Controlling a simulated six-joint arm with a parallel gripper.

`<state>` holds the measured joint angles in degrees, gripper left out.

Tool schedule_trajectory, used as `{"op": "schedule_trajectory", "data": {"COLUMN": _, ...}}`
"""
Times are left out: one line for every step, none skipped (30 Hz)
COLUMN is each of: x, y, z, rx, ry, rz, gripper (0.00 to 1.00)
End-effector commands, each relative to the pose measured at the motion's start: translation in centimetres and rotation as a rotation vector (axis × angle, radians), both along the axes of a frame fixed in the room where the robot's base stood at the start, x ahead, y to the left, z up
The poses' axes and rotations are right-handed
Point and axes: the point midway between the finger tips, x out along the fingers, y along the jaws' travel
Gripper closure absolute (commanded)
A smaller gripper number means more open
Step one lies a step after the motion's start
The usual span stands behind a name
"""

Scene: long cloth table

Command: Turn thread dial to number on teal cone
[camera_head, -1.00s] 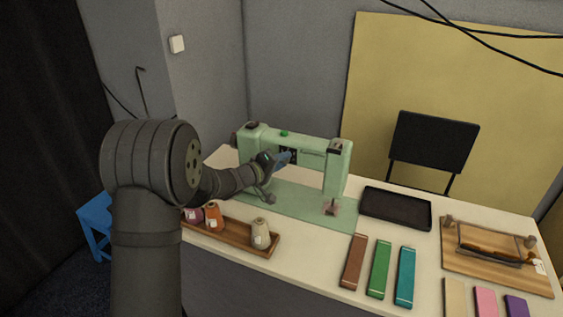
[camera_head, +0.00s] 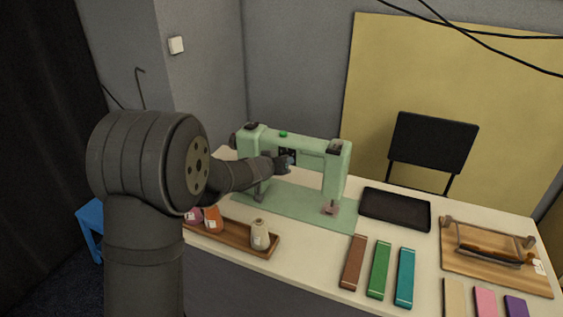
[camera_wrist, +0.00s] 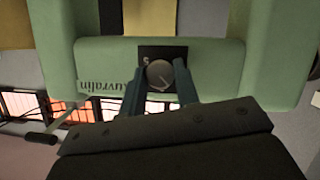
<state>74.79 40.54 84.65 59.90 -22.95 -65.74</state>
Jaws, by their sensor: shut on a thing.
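The pale green sewing machine (camera_head: 320,146) stands on the cloth table. In the wrist view, its round grey thread dial (camera_wrist: 160,74) sits on a dark plate (camera_wrist: 176,52), with a thin pointer line on its face. My gripper (camera_wrist: 160,80) is shut on the dial, one finger on each side. In the head view my gripper (camera_head: 287,165) reaches the machine's front and hides the dial. No teal cone shows. The wooden tray (camera_head: 238,236) holds a cream cone (camera_head: 260,236), an orange cone (camera_head: 212,220) and a pink cone (camera_head: 194,215); my arm covers its left end.
A black tray (camera_head: 395,208) lies right of the machine. Brown (camera_head: 354,262), green (camera_head: 379,269) and teal strips (camera_head: 405,276) lie in front. A wooden board (camera_head: 490,265) with a handled frame is at the right. Bare table separates the cones from the strips.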

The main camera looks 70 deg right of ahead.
Motion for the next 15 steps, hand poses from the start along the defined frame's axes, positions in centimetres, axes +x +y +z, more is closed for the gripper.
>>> {"op": "schedule_trajectory", "data": {"x": 0.01, "y": -0.03, "z": 0.21, "rx": -0.002, "ry": -0.035, "rz": 0.002, "gripper": 0.94}}
{"op": "schedule_trajectory", "data": {"x": -0.02, "y": -0.04, "z": 0.21, "rx": -0.003, "ry": -0.057, "rz": 0.002, "gripper": 0.94}}
{"op": "schedule_trajectory", "data": {"x": -0.03, "y": -0.03, "z": 0.20, "rx": -0.003, "ry": -0.086, "rz": 0.002, "gripper": 0.94}}
{"op": "schedule_trajectory", "data": {"x": -0.06, "y": -0.05, "z": 0.21, "rx": -0.003, "ry": -0.105, "rz": 0.001, "gripper": 0.94}}
{"op": "schedule_trajectory", "data": {"x": -0.09, "y": -0.04, "z": 0.20, "rx": -0.003, "ry": -0.126, "rz": 0.001, "gripper": 0.94}}
{"op": "schedule_trajectory", "data": {"x": -0.10, "y": -0.04, "z": 0.19, "rx": -0.002, "ry": -0.150, "rz": 0.002, "gripper": 0.94}}
{"op": "schedule_trajectory", "data": {"x": -0.09, "y": -0.04, "z": 0.17, "rx": -0.002, "ry": -0.168, "rz": 0.002, "gripper": 0.94}}
{"op": "schedule_trajectory", "data": {"x": -0.10, "y": -0.04, "z": 0.18, "rx": -0.003, "ry": -0.186, "rz": 0.001, "gripper": 0.94}}
{"op": "schedule_trajectory", "data": {"x": -0.11, "y": -0.04, "z": 0.17, "rx": -0.003, "ry": -0.210, "rz": 0.001, "gripper": 0.94}}
{"op": "schedule_trajectory", "data": {"x": -0.10, "y": -0.03, "z": 0.17, "rx": -0.002, "ry": -0.226, "rz": 0.003, "gripper": 0.94}}
{"op": "schedule_trajectory", "data": {"x": -0.10, "y": -0.03, "z": 0.16, "rx": -0.001, "ry": -0.244, "rz": 0.003, "gripper": 0.94}}
{"op": "schedule_trajectory", "data": {"x": -0.12, "y": -0.03, "z": 0.16, "rx": -0.001, "ry": -0.267, "rz": 0.002, "gripper": 0.94}}
{"op": "schedule_trajectory", "data": {"x": -0.15, "y": -0.03, "z": 0.16, "rx": -0.002, "ry": -0.283, "rz": 0.002, "gripper": 0.94}}
{"op": "schedule_trajectory", "data": {"x": -0.19, "y": -0.03, "z": 0.16, "rx": -0.003, "ry": -0.300, "rz": 0.001, "gripper": 0.94}}
{"op": "schedule_trajectory", "data": {"x": -0.21, "y": -0.03, "z": 0.15, "rx": -0.002, "ry": -0.322, "rz": 0.002, "gripper": 0.94}}
